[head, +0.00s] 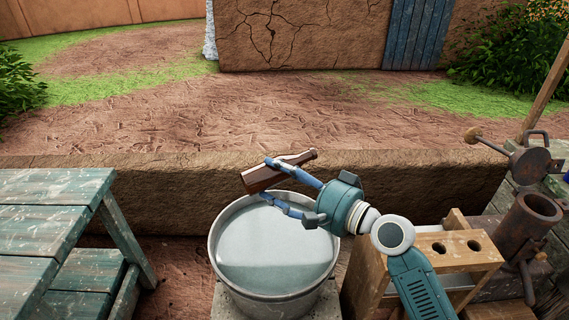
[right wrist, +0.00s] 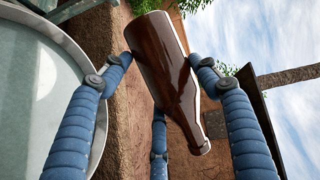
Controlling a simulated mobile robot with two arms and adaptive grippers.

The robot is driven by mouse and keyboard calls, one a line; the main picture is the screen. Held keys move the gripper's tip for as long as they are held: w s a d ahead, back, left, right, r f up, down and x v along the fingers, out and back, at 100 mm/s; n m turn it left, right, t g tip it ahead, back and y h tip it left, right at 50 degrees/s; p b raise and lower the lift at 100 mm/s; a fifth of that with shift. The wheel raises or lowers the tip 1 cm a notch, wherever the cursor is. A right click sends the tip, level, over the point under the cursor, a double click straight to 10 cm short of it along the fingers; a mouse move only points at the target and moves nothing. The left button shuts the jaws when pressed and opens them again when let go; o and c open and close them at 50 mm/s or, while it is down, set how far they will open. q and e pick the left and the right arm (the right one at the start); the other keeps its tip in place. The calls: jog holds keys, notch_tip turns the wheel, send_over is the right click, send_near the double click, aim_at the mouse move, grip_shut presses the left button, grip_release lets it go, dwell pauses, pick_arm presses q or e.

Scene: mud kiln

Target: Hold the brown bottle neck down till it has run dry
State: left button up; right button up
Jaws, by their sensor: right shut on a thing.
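The brown bottle (head: 278,173) is in my right gripper (head: 268,180), above the far part of a round metal tub (head: 221,272). It lies tilted, near level, its neck toward the upper right and a little higher than its base in the head view. In the right wrist view the bottle (right wrist: 163,70) sits among three blue fingers of the gripper (right wrist: 160,78), the neck toward the lower right. No liquid shows leaving the mouth. The tub holds a pale, water-like surface; its rim (right wrist: 82,57) shows at the left there. My left gripper is out of view.
A worn teal bench (head: 45,215) stands at the left. A low mud wall (head: 180,180) runs behind the tub. At the right are a wooden rack (head: 455,262) with holes and a rusty metal cylinder (head: 527,222). Open dirt ground lies beyond the wall.

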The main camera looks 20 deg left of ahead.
dwell(0.3)
jog(key=shift+r+n+p, duration=0.2)
jog(key=shift+n+p, duration=0.15)
jog(key=shift+n, duration=0.05)
jog(key=n+h+p, duration=0.3)
jog(key=n+p, duration=0.1)
jog(key=p, duration=0.3)
jog(key=shift+r+n+t, duration=0.1)
jog(key=shift+n+t, duration=0.2)
jog(key=shift+n, duration=0.1)
jog(key=shift+f+n+p, duration=0.2)
jog(key=shift+n+p, duration=0.1)
jog(key=shift+f, duration=0.1)
